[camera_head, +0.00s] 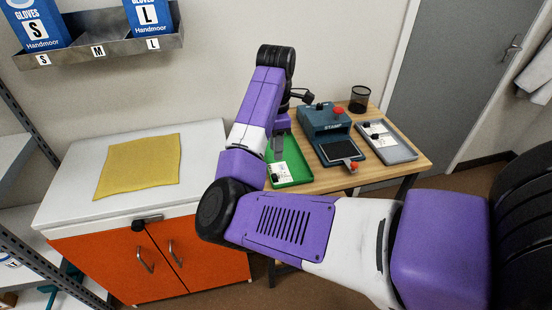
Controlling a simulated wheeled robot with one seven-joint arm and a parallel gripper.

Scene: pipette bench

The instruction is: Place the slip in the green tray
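The green tray (299,167) lies on the wooden table, left of the stamp machine, partly hidden behind my arm. A white slip (279,171) with dark print and a small black knob shows inside it, near its front left; I cannot tell whether it lies flat on the tray floor. My gripper (277,150) points down over the green tray, just behind the slip. It is small and partly covered by my arm, so its opening and any contact with the slip cannot be made out.
The teal stamp machine (322,117) stands mid-table with a dark pad and red knobs. A grey tray (402,154) holding white slips (379,135) is to its right. A black mesh cup (359,99) stands behind. A white-topped cabinet (75,165) with a yellow cloth (139,166) is left.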

